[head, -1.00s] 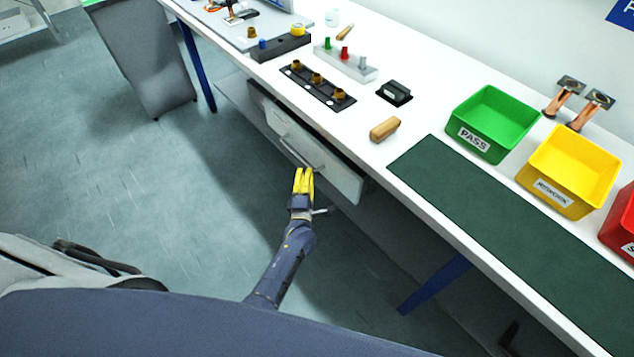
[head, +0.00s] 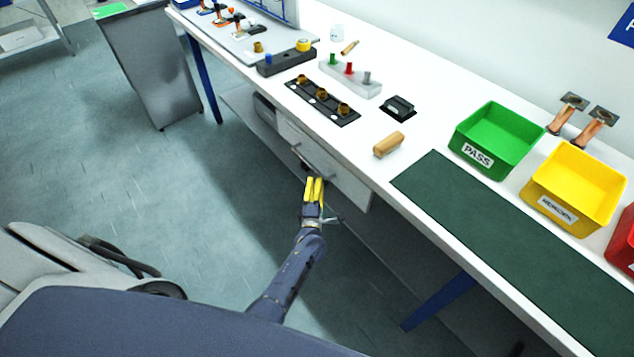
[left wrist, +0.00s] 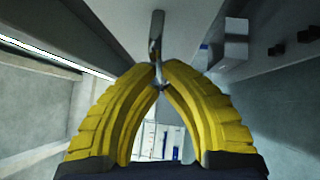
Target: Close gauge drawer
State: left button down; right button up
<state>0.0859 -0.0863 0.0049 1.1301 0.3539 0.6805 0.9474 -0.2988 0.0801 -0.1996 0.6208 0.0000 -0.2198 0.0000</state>
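The gauge drawer (head: 345,184) is under the front of the white bench, and its pale front faces the floor space. It stands close to the bench; its inside is not visible, and I cannot tell whether a gap is left. A thin metal handle (head: 316,162) runs along the drawer front. My left gripper (head: 314,182) is at the handle, its yellow fingers close together. In the left wrist view the fingertips (left wrist: 160,72) come together around the grey handle bar (left wrist: 156,35). My right gripper is not in view.
On the bench (head: 352,140) are a wooden block (head: 389,144), a black fixture with brass parts (head: 323,101), a green bin (head: 496,140), a yellow bin (head: 573,190) and a dark green mat (head: 500,250). A blue bench leg (head: 437,300) stands right of my arm. The floor at left is open.

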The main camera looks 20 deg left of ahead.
pick_arm(q)
jog(key=s+a+v, duration=0.1)
jog(key=a+v, duration=0.1)
jog(key=v, duration=1)
jog(key=s+d+f+m+g+h, duration=0.1)
jog(key=d+f+m+g+h, duration=0.15)
jog(key=f+m, duration=0.3)
jog(key=s+d+f+m+g+h, duration=0.1)
jog(key=d+f+m+h, duration=0.2)
jog(key=f+m, duration=0.25)
jog(key=s+d+f+m+g+h, duration=0.1)
jog(key=s+f+m+g, duration=0.25)
jog(key=s+f, duration=0.45)
jog(key=s+d+f+m+g+h, duration=0.15)
jog(key=s+f+m, duration=0.35)
jog(key=f, duration=0.5)
jog(key=s+a+f+m+g, duration=0.2)
jog(key=s+a+f+g, duration=0.1)
jog(key=s, duration=0.7)
jog(key=s+a+f+m+g+y, duration=0.1)
jog(key=s+f, duration=0.4)
jog(key=s, duration=0.6)
jog(key=s+a+f+m+g+y, duration=0.1)
jog(key=s+a+f+m+g, duration=0.3)
jog(key=s, duration=0.7)
jog(key=shift+a+f+g, duration=0.45)
jog(key=shift+a+f, duration=0.15)
jog(key=shift+a, duration=0.4)
jog(key=shift+s, duration=0.1)
